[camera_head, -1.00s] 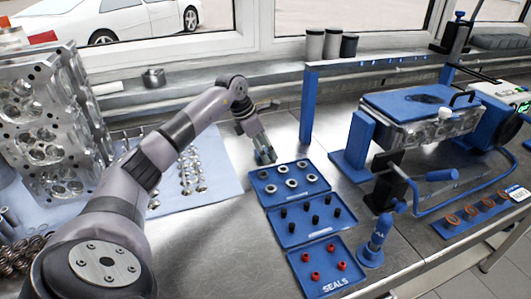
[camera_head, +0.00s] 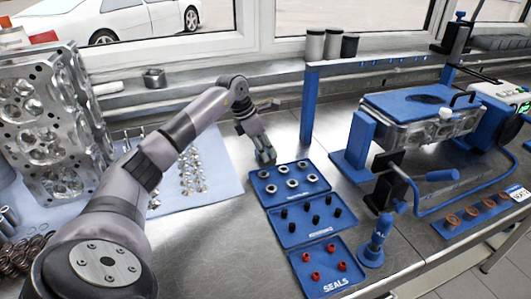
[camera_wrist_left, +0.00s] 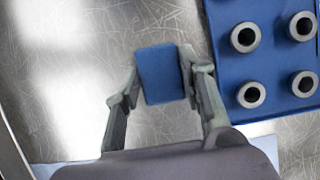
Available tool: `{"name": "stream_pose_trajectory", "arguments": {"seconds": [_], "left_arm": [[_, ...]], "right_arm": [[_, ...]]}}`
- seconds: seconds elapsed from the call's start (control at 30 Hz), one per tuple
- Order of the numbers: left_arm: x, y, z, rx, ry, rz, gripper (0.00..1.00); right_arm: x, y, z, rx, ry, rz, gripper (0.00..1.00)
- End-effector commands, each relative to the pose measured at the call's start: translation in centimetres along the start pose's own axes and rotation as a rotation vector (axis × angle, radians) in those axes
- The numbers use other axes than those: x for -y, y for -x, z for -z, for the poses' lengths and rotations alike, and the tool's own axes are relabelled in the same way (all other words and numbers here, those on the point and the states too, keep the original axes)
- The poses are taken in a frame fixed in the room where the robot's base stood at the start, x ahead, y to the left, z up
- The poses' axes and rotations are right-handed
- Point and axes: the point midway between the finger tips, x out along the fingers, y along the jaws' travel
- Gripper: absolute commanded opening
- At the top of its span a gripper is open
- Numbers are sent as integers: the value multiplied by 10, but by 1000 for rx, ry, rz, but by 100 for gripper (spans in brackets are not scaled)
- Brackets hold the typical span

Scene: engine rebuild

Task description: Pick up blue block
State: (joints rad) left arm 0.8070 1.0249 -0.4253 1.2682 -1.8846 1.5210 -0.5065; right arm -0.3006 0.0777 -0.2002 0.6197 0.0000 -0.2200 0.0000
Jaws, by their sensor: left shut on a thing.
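The blue block (camera_wrist_left: 161,74) is between the two fingers of my left gripper (camera_wrist_left: 160,80) in the left wrist view, with the fingers against its sides. My left gripper is shut on it. In the head view my left gripper (camera_head: 265,156) points down at the bench beside the far left corner of the blue seals tray (camera_head: 262,201). The block is mostly hidden by the fingers there. I cannot tell whether it touches the bench. My right gripper is not in view.
The tray holds metal rings, black seals and red seals in separate sections. A blue hand tool (camera_head: 376,243) stands right of it. A blue engine stand (camera_head: 352,148) is farther right. Valves lie on a pale cloth (camera_head: 222,186) at left, beside cylinder heads (camera_head: 48,130).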

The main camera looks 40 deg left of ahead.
Motion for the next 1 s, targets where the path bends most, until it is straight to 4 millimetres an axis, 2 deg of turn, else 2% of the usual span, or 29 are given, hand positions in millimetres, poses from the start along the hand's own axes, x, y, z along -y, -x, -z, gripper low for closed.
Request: {"name": "stream_pose_trajectory", "arguments": {"seconds": [0.17,0.37,0.8,1.0], "left_arm": [[0,3,-2,1,0,-1,18],[-1,25,-11,5,0,-4,18],[0,138,-58,7,-1,-2,18],[0,170,-71,3,0,-1,18]], "right_arm": [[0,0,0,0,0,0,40],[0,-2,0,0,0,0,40],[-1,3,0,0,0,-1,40],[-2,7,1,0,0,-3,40]]}}
